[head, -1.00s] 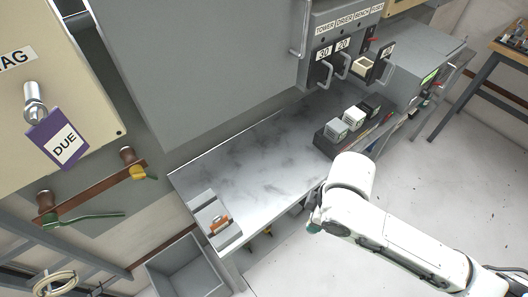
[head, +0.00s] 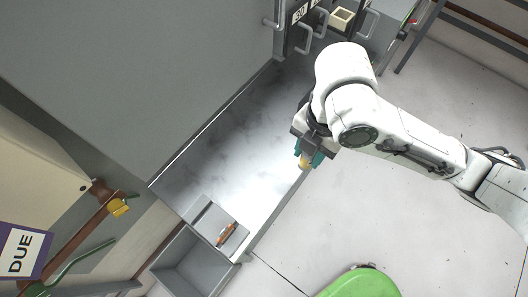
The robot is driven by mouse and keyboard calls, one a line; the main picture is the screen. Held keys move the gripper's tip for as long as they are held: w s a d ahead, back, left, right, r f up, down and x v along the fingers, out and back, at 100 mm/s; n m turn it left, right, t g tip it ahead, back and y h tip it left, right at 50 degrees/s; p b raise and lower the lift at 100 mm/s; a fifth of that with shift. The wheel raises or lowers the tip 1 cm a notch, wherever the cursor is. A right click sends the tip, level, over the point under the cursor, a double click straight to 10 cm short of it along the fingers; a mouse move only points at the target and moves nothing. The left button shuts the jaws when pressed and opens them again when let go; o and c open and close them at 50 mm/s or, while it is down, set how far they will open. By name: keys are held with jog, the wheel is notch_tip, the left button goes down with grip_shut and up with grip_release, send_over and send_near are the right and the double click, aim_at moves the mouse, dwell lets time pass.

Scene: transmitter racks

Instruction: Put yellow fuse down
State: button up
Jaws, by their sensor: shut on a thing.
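My gripper (head: 311,158) is at the centre right of the head view, over the front edge of the grey worktop (head: 235,145). Its teal fingers are shut on the yellow fuse (head: 304,162), and only the fuse's end shows between them. The fuse appears to be held above the worktop's edge, though the exact height is hard to tell.
A grey block with an orange-brown part (head: 226,234) sits at the worktop's left end. A grey open bin (head: 190,262) stands below that end. A green rounded object (head: 362,283) is on the floor. The middle of the worktop is clear.

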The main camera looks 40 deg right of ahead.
jog(key=shift+w+a+f+p, duration=0.35)
jog(key=shift+w+a+f, duration=0.35)
jog(key=shift+w+f, duration=1.15)
jog(key=shift+w+a+f+p, duration=0.35)
jog(key=shift+w+a+f, duration=0.35)
jog(key=shift+w+f, duration=1.05)
jog(key=shift+w+a+f+p, duration=0.35)
jog(key=shift+w+a+f, duration=0.35)
jog(key=shift+w+f, duration=1.15)
jog(key=shift+s+f, duration=0.4)
jog(key=shift+f, duration=0.05)
jog(key=o, duration=1.1)
jog(key=r, duration=0.4)
jog(key=d+r, duration=0.1)
jog(key=r, duration=0.7)
jog(key=shift+w+d+b, duration=0.15)
jog(key=shift+w+b, duration=0.05)
jog(key=shift+b, duration=0.1)
